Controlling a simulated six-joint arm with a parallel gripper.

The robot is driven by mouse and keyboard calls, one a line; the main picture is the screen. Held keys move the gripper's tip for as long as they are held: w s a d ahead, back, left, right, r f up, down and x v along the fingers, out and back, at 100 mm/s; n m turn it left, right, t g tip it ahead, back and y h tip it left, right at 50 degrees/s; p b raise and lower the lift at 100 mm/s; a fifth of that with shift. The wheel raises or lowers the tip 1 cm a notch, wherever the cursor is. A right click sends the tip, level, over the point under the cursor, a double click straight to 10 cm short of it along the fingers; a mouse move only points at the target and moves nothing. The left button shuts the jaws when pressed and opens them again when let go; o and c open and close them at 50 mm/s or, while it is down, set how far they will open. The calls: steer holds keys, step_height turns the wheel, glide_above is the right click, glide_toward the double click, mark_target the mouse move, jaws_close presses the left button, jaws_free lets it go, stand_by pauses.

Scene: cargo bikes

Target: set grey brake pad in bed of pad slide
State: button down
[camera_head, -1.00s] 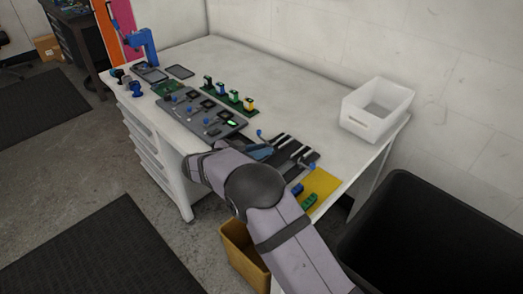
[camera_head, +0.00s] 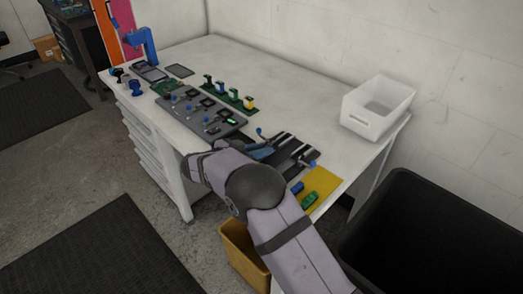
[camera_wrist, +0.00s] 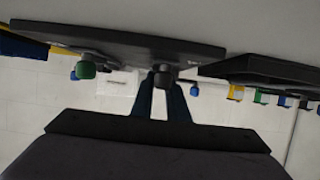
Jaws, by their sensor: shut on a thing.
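The pad slide looks to be the black board (camera_head: 283,141) with pale rails at the front of the bench, just beyond my forearm. My gripper (camera_head: 259,152) shows as a blue shape at its left side, partly hidden by my arm. In the wrist view my gripper's fingers (camera_wrist: 161,88) are shut on a small dark grey piece (camera_wrist: 162,77), which looks like the grey brake pad. The piece is close to a dark board (camera_wrist: 125,43) there; I cannot tell whether they touch. The bed itself cannot be made out.
Blue knobs (camera_head: 313,163) stand at the slide's ends. A yellow mat (camera_head: 322,183) with blue and green parts lies to its right. A grey panel (camera_head: 195,112) and a green strip with several coloured blocks (camera_head: 231,97) lie left. A white bin (camera_head: 374,112) stands behind; bench around it is clear.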

steer(key=shift+f, duration=0.15)
steer(key=c, duration=1.6)
jaws_free()
steer(key=shift+c, duration=0.2)
steer(key=shift+b+v, duration=0.95)
steer(key=shift+v, duration=2.75)
